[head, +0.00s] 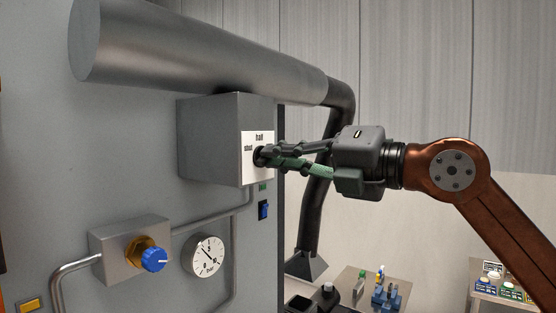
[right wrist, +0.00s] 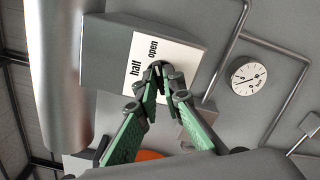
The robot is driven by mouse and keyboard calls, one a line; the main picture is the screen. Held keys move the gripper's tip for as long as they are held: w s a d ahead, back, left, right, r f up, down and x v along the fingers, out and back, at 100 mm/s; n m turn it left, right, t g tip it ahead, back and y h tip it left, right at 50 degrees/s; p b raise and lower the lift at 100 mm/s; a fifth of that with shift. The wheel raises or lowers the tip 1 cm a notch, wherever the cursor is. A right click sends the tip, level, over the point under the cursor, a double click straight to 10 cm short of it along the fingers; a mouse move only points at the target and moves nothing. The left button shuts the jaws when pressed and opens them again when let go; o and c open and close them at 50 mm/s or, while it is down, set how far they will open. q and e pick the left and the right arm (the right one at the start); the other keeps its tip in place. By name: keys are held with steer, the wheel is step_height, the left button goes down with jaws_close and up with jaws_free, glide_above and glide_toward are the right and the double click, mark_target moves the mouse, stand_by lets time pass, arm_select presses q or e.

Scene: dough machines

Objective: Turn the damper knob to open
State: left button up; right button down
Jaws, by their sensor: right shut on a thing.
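The damper box (head: 208,140) is a grey metal box on the machine's upright panel, with a white label plate (head: 262,142). The words "half" and "shut" show in the head view. In the right wrist view the plate (right wrist: 172,52) shows "half" and "open". The black damper knob (head: 258,157) sits on this plate. My right gripper (head: 266,157) comes in from the right with its green fingers closed on the knob. My left gripper is not in view.
A large metal duct (head: 200,50) runs just above the box. Below are a blue valve knob (head: 153,260), a round gauge (head: 208,256), a blue switch (head: 264,210) and pipes. Tables with small items (head: 385,297) stand at the lower right.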

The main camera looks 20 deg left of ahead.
stand_by(0.4)
steer(key=c, duration=2.1)
jaws_free()
steer(key=v, duration=1.2)
